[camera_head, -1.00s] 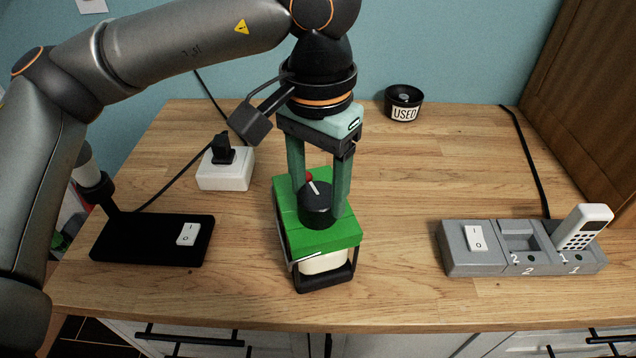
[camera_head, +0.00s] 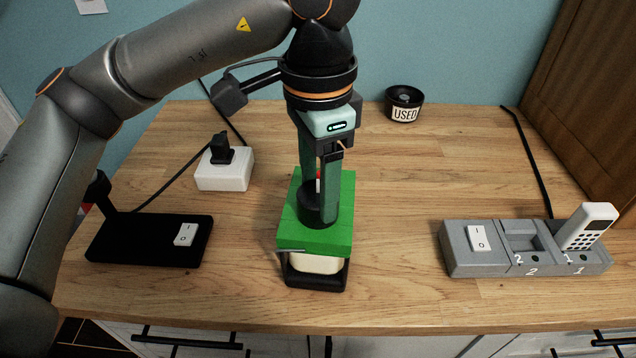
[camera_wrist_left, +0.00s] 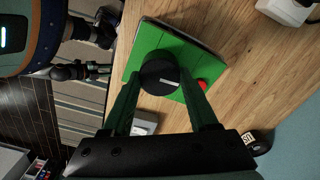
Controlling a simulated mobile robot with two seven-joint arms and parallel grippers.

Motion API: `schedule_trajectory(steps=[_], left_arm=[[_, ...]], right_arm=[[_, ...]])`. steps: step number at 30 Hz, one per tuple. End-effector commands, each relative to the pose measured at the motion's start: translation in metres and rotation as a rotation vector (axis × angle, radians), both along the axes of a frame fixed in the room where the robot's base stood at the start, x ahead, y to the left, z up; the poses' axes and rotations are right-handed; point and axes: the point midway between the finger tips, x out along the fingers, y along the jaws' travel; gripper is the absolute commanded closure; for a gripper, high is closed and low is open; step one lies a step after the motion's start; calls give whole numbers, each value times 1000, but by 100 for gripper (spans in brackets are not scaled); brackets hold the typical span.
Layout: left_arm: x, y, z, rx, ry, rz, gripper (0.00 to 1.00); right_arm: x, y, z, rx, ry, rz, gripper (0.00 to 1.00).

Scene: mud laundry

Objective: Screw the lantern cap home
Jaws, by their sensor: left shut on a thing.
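The lantern (camera_head: 335,235) stands upright on the wooden counter, with a bright green square top, a pale lower part and a black base. The black round cap (camera_head: 310,205) sits on the green top; in the left wrist view the cap (camera_wrist_left: 158,72) shows a white line mark. A red button (camera_wrist_left: 203,84) is beside it on the green top. My left gripper (camera_head: 317,203) points down from above, its two green fingers shut on the cap from opposite sides. The cap's underside and thread are hidden. My right gripper is not in view.
A black switch pad (camera_head: 150,240) and a white socket block with plug (camera_head: 222,178) lie left. A grey dock (camera_head: 480,262) with a white handset (camera_head: 588,228) stands right. A black "USED" cup (camera_head: 404,103) is at the back. The counter between lantern and dock is clear.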

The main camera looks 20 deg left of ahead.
Motion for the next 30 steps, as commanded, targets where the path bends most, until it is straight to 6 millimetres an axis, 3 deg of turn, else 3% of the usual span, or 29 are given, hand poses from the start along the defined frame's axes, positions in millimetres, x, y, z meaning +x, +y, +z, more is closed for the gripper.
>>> schedule_trajectory(steps=[7, 15, 22, 23, 30], left_arm=[[-1, 0, -4, 5, 6, -27, 100], [-1, 0, -5, 6, 8, -252, 100], [-1, 0, -5, 7, 9, -265, 100], [-1, 0, -5, 7, 9, -265, 38], [-1, 0, -3, 4, 5, -261, 11]], right_arm=[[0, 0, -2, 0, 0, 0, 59], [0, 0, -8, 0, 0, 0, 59], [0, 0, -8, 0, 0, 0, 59], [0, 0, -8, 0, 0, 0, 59], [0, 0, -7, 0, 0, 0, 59]])
